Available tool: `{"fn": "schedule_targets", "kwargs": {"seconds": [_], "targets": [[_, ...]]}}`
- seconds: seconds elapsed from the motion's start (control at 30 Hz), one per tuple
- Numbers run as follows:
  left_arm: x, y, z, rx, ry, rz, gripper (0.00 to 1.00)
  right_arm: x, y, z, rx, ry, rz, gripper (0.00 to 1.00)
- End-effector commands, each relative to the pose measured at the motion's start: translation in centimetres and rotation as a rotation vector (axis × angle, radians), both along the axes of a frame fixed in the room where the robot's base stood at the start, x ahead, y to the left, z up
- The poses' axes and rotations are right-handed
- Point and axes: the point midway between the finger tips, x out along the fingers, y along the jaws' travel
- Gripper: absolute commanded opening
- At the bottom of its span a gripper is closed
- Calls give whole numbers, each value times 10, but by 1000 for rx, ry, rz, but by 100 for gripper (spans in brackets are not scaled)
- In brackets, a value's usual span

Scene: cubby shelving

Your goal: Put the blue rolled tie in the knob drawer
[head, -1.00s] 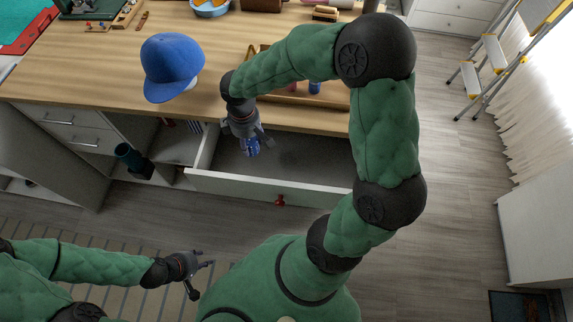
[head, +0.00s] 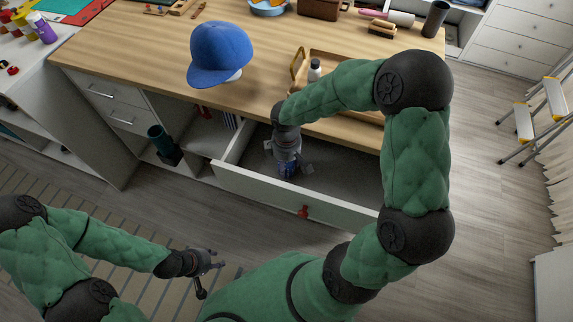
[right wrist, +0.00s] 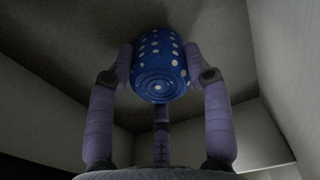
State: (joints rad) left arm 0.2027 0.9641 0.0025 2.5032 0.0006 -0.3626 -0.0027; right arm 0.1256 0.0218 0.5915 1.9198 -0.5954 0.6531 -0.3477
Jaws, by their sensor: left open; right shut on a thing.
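Whether the tie touches the drawer floor cannot be told. My left gripper (head: 208,270) is open and empty, above the striped rug in front of the furniture.
A blue cap (head: 220,50) sits on the wooden tabletop (head: 140,50) above the drawer. A wooden tray (head: 325,62) with a small bottle stands behind my right arm. A dark teal cylinder (head: 160,140) is in the open cubby left of the drawer.

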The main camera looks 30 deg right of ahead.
Motion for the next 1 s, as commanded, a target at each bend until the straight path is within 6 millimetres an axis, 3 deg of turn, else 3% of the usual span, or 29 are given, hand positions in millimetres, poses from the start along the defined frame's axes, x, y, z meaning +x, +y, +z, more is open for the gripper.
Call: {"fn": "schedule_targets", "kwargs": {"seconds": [0.37,0.4,0.47,0.83,1.0], "targets": [[0,0,-2,0,0,0,40,1,0,-3,0,-1,-1,18],[0,0,-2,0,0,0,40,0,0,-3,0,-1,-1,56],[0,0,-1,0,0,0,40,0,0,-3,0,-1,-1,73],[0,0,-1,0,0,0,40,0,0,-1,0,-1,-1,74],[0,0,9,0,0,0,40,1,0,16,0,-4,-1,74]]}}
